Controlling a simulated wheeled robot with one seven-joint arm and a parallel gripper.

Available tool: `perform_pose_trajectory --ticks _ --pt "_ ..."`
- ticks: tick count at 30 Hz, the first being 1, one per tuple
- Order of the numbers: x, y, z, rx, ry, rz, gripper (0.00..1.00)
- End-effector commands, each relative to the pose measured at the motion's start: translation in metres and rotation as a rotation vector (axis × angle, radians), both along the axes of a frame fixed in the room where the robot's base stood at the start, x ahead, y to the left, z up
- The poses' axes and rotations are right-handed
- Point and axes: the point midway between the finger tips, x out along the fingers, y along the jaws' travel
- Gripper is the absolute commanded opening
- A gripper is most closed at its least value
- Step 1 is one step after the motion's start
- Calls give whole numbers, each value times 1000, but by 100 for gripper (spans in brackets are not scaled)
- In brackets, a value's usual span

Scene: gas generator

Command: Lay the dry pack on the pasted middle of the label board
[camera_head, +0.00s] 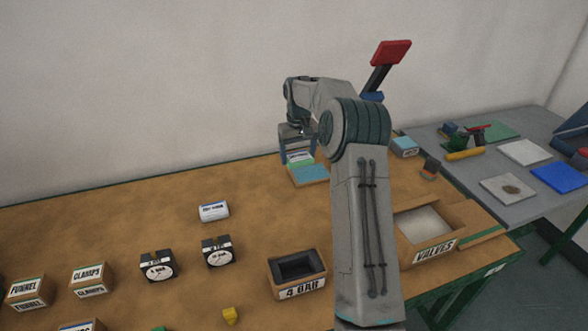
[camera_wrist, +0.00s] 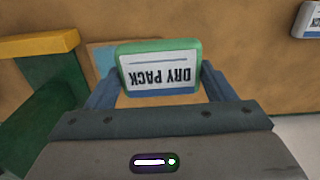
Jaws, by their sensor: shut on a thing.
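My gripper (camera_head: 298,152) is shut on the dry pack (camera_head: 300,158), a small green block with a white and blue label, near the table's back edge. In the wrist view the dry pack (camera_wrist: 160,69) stands on edge between the fingers, its label upside down. A flat light-blue and tan board (camera_head: 313,175) lies just below and in front of it, and a corner shows in the wrist view (camera_wrist: 104,58). It may be the label board. I cannot make out its paste, or whether the pack touches it.
A green post with a yellow top (camera_wrist: 45,75) stands close beside my gripper. A white can (camera_head: 214,211), two gauges (camera_head: 218,252), the 4 BAR box (camera_head: 297,275) and the VALVES box (camera_head: 430,228) stand nearer. A grey side table (camera_head: 465,170) holds flat slabs and tools.

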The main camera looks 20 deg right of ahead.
Motion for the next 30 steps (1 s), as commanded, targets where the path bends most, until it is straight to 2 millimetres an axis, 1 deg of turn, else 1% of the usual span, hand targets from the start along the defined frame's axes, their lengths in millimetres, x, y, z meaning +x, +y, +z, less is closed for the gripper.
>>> perform_pose_trajectory --ticks 6,12,19,22,27,30 --pt "24 -27 4 5 0 -24 54" --pt "41 -51 5 3 0 -38 54" --pt "50 -63 4 0 0 -40 54" --pt "50 -64 -8 0 4 -39 54" --pt "50 -64 -35 0 3 -39 54" --pt "51 -64 -45 0 2 -39 54"
